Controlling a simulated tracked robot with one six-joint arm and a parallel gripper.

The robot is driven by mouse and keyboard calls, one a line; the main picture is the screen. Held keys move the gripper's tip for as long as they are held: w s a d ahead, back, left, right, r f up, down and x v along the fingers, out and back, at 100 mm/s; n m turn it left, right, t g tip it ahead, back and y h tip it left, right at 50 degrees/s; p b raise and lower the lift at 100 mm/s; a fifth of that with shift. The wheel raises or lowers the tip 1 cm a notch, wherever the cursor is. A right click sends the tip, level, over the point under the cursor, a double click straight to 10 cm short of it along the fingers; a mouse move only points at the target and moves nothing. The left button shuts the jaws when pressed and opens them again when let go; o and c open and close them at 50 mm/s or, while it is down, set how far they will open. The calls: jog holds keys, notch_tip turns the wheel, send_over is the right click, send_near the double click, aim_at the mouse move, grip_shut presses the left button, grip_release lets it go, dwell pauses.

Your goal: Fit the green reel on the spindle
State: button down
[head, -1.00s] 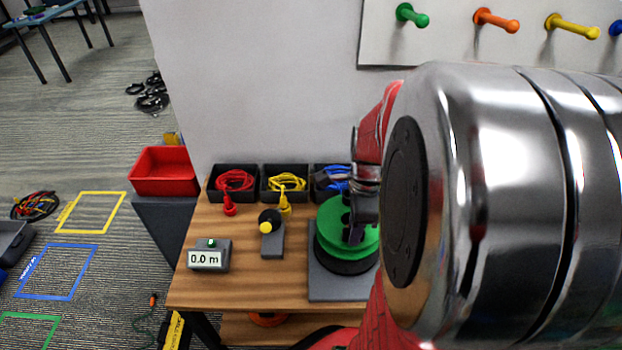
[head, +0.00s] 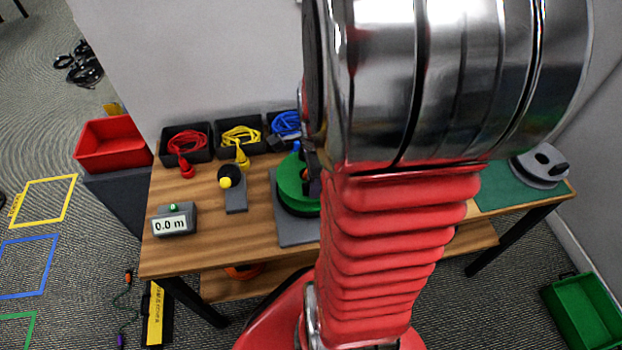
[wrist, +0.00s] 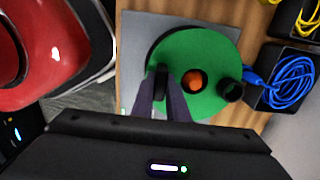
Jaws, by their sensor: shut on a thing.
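The green reel (head: 291,188) is over a dark round base on the grey plate (head: 290,232). My arm covers its right side in the head view. In the wrist view the green reel (wrist: 210,48) shows from above, with an orange round end (wrist: 194,80), which looks like the spindle, inside its central hole. I cannot tell how far down the reel sits. My gripper (wrist: 161,92) is shut on a dark part of the reel, beside the hole. A second dark round knob (wrist: 231,90) shows on the other side.
Bins with red (head: 186,142), yellow (head: 240,137) and blue cables (head: 285,123) line the table's back. A meter reading 0.0 m (head: 174,221) and a yellow-tipped stand (head: 232,190) are left of the plate. A grey disc (head: 541,163) lies on a green mat at right.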

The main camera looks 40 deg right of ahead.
jog(key=shift+f, duration=0.15)
jog(key=c, duration=1.7)
grip_release()
jog(key=shift+o, duration=0.2)
notch_tip(320, 180, up, 14)
jog(key=shift+s+d, duration=0.15)
jog(key=shift+d, duration=0.05)
jog(key=shift+f, duration=0.15)
